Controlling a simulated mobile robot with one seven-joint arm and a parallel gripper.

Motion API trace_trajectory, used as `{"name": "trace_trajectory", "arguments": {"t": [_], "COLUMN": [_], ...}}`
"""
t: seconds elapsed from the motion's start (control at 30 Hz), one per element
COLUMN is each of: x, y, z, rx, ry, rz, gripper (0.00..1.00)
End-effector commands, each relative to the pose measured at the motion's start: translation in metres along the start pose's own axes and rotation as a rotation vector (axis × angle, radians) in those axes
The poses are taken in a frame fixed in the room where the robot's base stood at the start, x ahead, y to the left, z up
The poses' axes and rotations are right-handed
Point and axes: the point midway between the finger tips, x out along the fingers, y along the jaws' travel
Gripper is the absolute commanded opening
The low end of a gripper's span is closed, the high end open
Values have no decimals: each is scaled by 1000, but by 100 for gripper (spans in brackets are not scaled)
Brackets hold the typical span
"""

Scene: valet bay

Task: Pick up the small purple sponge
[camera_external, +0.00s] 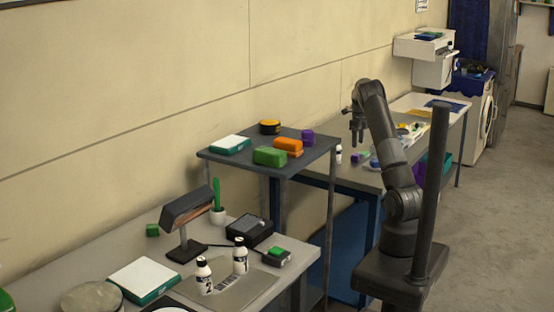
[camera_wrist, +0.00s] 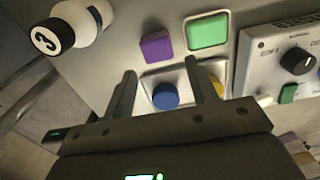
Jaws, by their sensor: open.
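A small purple block (camera_wrist: 156,46), which looks like the sponge, lies on the grey bench in the wrist view, just beyond my fingertips. In the external view a small purple spot (camera_external: 355,158) shows on the bench below my gripper (camera_external: 357,138). My gripper (camera_wrist: 159,68) is open and empty, its two fingers apart and pointing toward the purple block. Another purple object (camera_external: 307,136) stands on the raised dark shelf.
A green block (camera_wrist: 208,31) sits right of the purple one. A tray with a blue round piece (camera_wrist: 165,95) and a yellow piece (camera_wrist: 216,85) lies close. A white bottle (camera_wrist: 80,20) is at left, a control box (camera_wrist: 280,55) at right.

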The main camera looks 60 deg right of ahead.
Motion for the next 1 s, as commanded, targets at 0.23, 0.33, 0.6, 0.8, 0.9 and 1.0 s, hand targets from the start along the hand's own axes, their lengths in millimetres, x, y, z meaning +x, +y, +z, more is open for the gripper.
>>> {"name": "trace_trajectory", "arguments": {"t": [0.23,0.33,0.6,0.8,0.9,1.0], "x": [25,36,72,75,75,75], "y": [1,2,4,4,4,4], "z": [0,0,1,1,1,1], "rx": [-2,-2,-3,-4,-4,-4], "ry": [-1,0,-1,-2,-2,-2], "rz": [0,2,0,-1,-1,-1], "gripper": [53,53,53,53,51,43]}}
